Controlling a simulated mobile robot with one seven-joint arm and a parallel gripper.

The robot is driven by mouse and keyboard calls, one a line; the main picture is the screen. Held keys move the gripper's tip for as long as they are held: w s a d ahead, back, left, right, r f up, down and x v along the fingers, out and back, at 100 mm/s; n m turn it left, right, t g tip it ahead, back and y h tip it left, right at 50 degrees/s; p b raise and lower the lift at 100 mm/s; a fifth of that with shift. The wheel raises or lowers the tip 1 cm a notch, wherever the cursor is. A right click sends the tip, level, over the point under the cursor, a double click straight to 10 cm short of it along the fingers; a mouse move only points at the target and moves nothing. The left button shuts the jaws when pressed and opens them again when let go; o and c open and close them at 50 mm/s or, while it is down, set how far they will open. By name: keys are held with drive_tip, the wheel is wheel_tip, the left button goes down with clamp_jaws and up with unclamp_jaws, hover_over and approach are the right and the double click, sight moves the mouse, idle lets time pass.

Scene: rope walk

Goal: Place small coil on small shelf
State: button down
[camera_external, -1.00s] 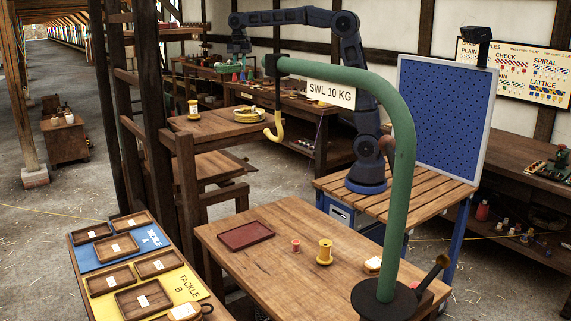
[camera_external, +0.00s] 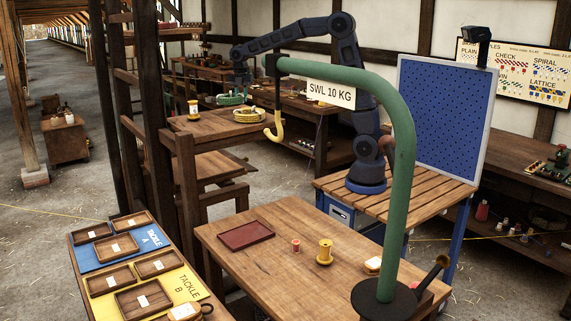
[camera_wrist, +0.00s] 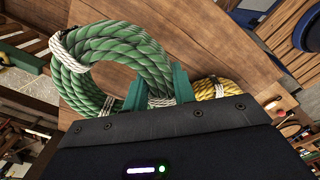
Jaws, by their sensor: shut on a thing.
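My gripper (camera_wrist: 158,88) is shut on a green rope coil (camera_wrist: 82,65) with white bindings, seen large in the wrist view. In the external view my gripper (camera_external: 241,84) points down with the green coil (camera_external: 231,99) under it, above the upper wooden shelf (camera_external: 208,127) of the dark timber stand. A gap seems to show between coil and shelf, but contact is hard to judge. A yellow rope coil (camera_external: 249,115) lies on the right part of this shelf and shows beside my gripper in the wrist view (camera_wrist: 217,89). A lower shelf (camera_external: 205,166) is bare.
A labelled spool (camera_external: 193,109) stands at the shelf's back left. A green crane post (camera_external: 402,180) with a yellow hook (camera_external: 274,128) hangs close to the shelf's right.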

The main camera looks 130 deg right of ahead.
sight(241, 104)
drive_tip(key=shift+f, duration=2.1)
drive_tip(key=shift+f, duration=0.1)
drive_tip(key=c, duration=1.1)
unclamp_jaws()
drive_tip(key=shift+c, duration=0.2)
